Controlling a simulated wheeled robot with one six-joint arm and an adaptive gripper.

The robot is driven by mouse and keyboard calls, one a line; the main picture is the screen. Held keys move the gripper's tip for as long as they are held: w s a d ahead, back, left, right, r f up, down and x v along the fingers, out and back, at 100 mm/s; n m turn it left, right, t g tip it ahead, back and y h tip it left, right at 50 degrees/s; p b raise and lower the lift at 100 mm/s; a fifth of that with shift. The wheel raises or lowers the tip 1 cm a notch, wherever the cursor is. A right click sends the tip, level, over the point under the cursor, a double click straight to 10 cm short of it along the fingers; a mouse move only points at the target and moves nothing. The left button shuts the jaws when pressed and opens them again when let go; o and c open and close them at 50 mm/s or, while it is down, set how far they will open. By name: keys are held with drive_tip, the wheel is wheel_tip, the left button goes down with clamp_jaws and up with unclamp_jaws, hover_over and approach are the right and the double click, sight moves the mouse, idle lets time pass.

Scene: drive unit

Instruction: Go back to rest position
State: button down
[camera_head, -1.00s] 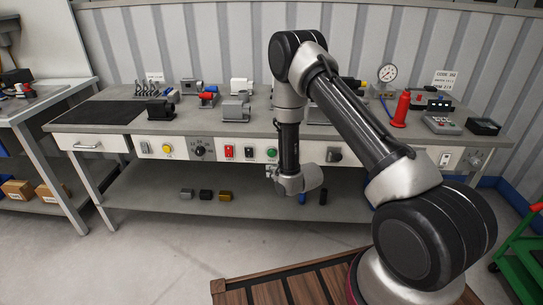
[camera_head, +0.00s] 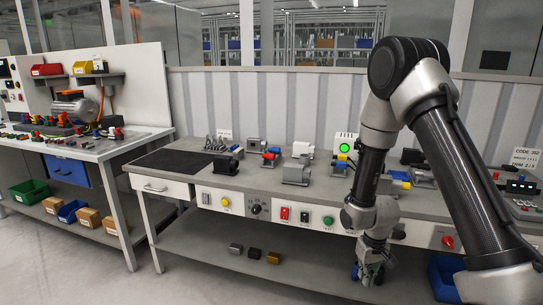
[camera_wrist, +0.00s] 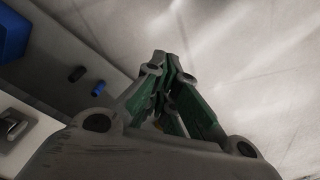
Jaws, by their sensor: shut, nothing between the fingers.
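My gripper (camera_head: 368,274) hangs below my arm in the head view, in front of the workbench (camera_head: 262,190) and beside its lower shelf. In the wrist view my gripper (camera_wrist: 168,62) has its green and grey fingers drawn together at the tips, with nothing seen between them. It points down toward pale floor. My arm covers part of the bench's right half.
On the lower shelf lie several small blocks, including a gold one (camera_head: 273,258). A blue bin (camera_head: 445,277) is at the lower right. The bench front has switches and buttons. A second table (camera_head: 95,148) stands at left. The floor before the bench (camera_head: 200,283) is clear.

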drive_tip(key=s+d+r+t, duration=0.1)
drive_tip(key=s+d+r, duration=0.1)
drive_tip(key=s+r, duration=0.5)
drive_tip(key=s+d+r+m+t, duration=0.1)
drive_tip(key=s+r, duration=0.6)
drive_tip(key=r, duration=1.1)
drive_tip(key=s+d+r+m+t, duration=0.1)
drive_tip(key=s+d+r, duration=0.3)
drive_tip(key=r, duration=0.9)
drive_tip(key=s+t, duration=0.1)
drive_tip(key=s, duration=0.2)
drive_tip(key=shift+s, duration=0.15)
